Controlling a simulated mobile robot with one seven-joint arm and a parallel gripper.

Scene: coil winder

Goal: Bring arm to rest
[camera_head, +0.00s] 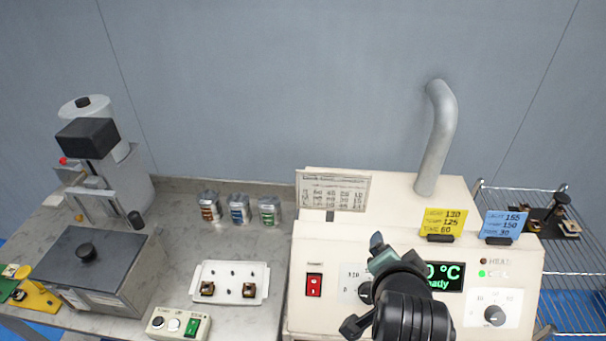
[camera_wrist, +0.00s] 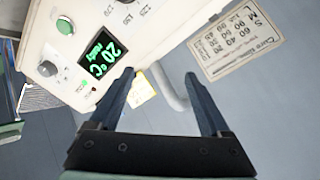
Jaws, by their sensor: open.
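My gripper (camera_wrist: 158,95) is open and empty in the wrist view, with clear space between its two dark fingers. In the head view my arm rises from the bottom edge, and my gripper (camera_head: 376,245) is in front of the cream oven-like machine (camera_head: 505,275). It hides part of the machine's dial and green display (camera_head: 447,277), which reads 0 °C and "ready" there. In the wrist view the display (camera_wrist: 103,58) reads 20 °C. I cannot tell whether the gripper touches the machine.
A grey pipe (camera_head: 437,140) rises from the machine. Yellow (camera_head: 440,221) and blue (camera_head: 503,224) cards stand on its top. Left are a white tray (camera_head: 230,270) with small parts, three cans (camera_head: 239,209), a dark-lidded box (camera_head: 90,268) and a winder (camera_head: 105,165). A wire rack (camera_head: 575,285) stands right.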

